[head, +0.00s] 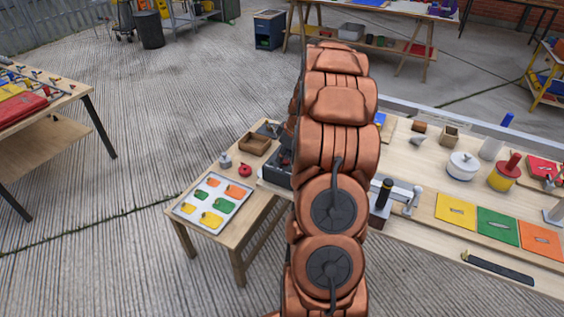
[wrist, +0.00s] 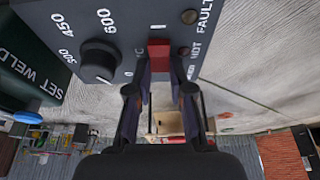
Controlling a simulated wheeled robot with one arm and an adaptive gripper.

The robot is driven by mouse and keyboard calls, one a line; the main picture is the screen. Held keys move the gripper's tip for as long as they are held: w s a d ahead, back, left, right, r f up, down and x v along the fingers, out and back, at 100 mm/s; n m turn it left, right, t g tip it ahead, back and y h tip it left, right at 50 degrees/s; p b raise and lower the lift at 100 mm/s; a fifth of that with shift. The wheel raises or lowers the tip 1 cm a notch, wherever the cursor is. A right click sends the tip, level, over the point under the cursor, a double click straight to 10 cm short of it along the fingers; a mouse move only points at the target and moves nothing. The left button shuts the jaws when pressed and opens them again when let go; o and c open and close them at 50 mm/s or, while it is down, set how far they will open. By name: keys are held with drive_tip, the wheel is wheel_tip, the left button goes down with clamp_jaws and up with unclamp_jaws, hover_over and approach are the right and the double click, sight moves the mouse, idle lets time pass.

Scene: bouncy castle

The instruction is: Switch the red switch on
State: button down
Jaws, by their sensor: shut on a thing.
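The red switch (wrist: 159,48) sits on a dark grey control panel (wrist: 125,22) at the top of the wrist view. A white "I" mark shows beside its upper end. My gripper (wrist: 160,75) has its two fingers close together at the switch's lower end, one on each side, shut on it. The fingertips hide parts of the switch's sides, and I cannot tell which way the switch is tipped. In the head view a dark box (head: 276,172), probably the same unit, is half hidden behind my arm. My gripper is hidden there.
A black knob (wrist: 99,65) with numbers is left of the switch. In the head view a tray of coloured pieces (head: 212,202) and a wooden box (head: 254,144) stand near the dark box. A workbench with several objects (head: 420,232) extends right.

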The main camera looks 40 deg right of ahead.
drive_tip(key=shift+s+d+r+t+b, duration=0.15)
drive_tip(key=shift+d+t+b, duration=0.2)
drive_tip(key=shift+b, duration=0.3)
drive_tip(key=shift+a, duration=0.15)
drive_tip(key=c, duration=1.3)
unclamp_jaws()
drive_tip(key=shift+o, duration=1.3)
drive_tip(key=shift+a, duration=0.15)
drive_tip(key=p, duration=0.2)
drive_tip(key=shift+p, duration=0.3)
drive_tip(key=g+p, duration=0.1)
drive_tip(key=p, duration=0.2)
drive_tip(key=g+p, duration=0.2)
drive_tip(key=p, duration=0.2)
drive_tip(key=shift+w+h, duration=0.3)
drive_tip(key=shift+w, duration=0.1)
drive_tip(key=shift+w+f+g+p, duration=0.1)
drive_tip(key=shift+f+g+p, duration=0.2)
drive_tip(key=shift+p, duration=0.8)
drive_tip(key=shift+w+a+g+p, duration=0.1)
drive_tip(key=shift+a+g+p, duration=0.1)
drive_tip(key=shift+g+p, duration=0.25)
